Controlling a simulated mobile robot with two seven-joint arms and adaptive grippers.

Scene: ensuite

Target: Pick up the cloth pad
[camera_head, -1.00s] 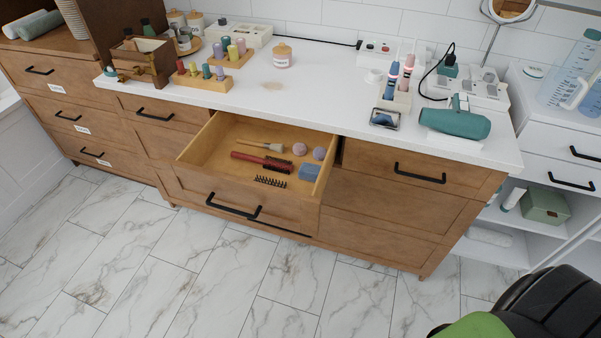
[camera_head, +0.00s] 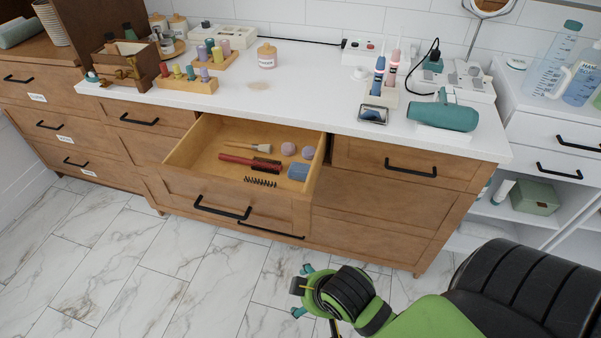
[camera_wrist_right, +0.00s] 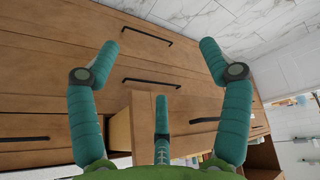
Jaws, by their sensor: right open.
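A small blue block-like pad (camera_head: 299,171), which looks like the cloth pad, lies in the right front corner of the open drawer (camera_head: 190,145). In the drawer a red brush (camera_head: 240,160), a black comb-like item (camera_head: 260,182), a wooden-handled brush (camera_head: 246,146) and two pale mauve round items (camera_head: 288,149) lie beside it. My right gripper (camera_head: 302,291) is low in front of the cabinet, apart from the drawer. In the right wrist view its teal fingers (camera_wrist_right: 160,58) are spread and empty, with drawer fronts beyond. The pad cannot be made out there. My left gripper is not in view.
The white counter (camera_head: 310,85) carries bottle racks (camera_head: 187,85), a jar (camera_head: 267,55), a teal hair dryer (camera_head: 443,115), a toothbrush stand (camera_head: 383,92) and a flat pale beige patch (camera_head: 262,87). White shelves (camera_head: 515,225) stand at right. The marble floor (camera_head: 150,260) in front is clear.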

